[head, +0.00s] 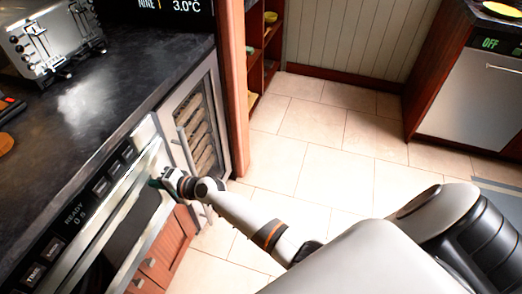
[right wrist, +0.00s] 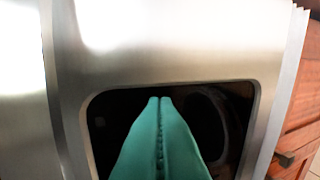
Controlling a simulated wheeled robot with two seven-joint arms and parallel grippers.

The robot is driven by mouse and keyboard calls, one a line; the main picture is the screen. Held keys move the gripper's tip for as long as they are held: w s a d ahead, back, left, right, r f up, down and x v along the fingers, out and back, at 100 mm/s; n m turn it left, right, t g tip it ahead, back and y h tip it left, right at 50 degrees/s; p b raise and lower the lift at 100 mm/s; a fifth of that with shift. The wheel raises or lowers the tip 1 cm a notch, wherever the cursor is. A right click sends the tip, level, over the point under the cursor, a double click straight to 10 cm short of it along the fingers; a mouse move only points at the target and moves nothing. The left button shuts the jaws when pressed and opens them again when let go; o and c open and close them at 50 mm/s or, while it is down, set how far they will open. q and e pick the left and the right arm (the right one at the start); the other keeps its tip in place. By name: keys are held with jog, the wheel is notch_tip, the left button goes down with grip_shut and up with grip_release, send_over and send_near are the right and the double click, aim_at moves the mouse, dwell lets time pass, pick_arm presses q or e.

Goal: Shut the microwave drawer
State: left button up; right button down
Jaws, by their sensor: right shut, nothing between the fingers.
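The microwave drawer (head: 148,168) is set under the dark counter at the left of the head view, with a steel front and a dark window. Its control panel (head: 75,213) reads READY. How far out the drawer stands is hard to tell. The steel front (right wrist: 180,55) and its dark window (right wrist: 222,110) fill most of the right wrist view. My right gripper (head: 154,183) is at the far end of the drawer front. Its teal fingers (right wrist: 160,99) are shut and empty, pointing at the window. Whether they touch it is unclear. My left gripper is not in view.
A wine cooler (head: 195,125) stands beyond the drawer, against a wooden post (head: 234,90). Wooden cabinet doors (head: 165,255) lie below. A toaster (head: 52,40) stands on the counter (head: 130,65). The tiled floor (head: 310,165) is open; a dishwasher (head: 475,100) is at the right.

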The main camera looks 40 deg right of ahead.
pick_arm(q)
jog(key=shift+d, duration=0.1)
pick_arm(e)
jog(key=shift+w+a+r, duration=0.15)
jog(key=shift+w+r, duration=0.1)
jog(key=shift+r, duration=0.05)
